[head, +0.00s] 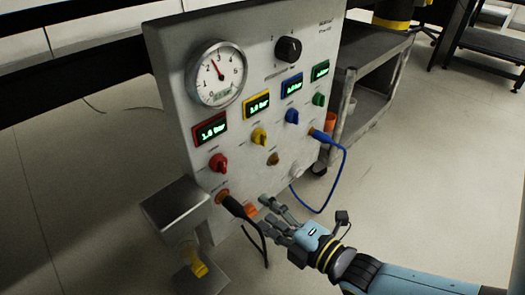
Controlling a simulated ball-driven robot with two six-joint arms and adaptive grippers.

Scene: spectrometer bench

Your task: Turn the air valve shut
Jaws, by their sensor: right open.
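An upright grey panel (262,95) carries a row of small valve knobs: red (218,162), yellow (258,136), blue (291,116) and green (318,99). A larger black knob (288,49) sits near the top. The labels are too small to read, so I cannot tell which knob is the air valve. My right gripper (268,212) is open and empty. It appears in front of the panel's lower edge, below the knobs, close to the black hose plug (235,207). My left gripper is not in view.
A round gauge (216,73) and lit displays reading bar sit above the knobs. A blue hose (342,165) loops from the panel's right side; a black hose hangs near my gripper. A metal box (175,205) juts out at lower left. A grey cart (375,70) stands behind right.

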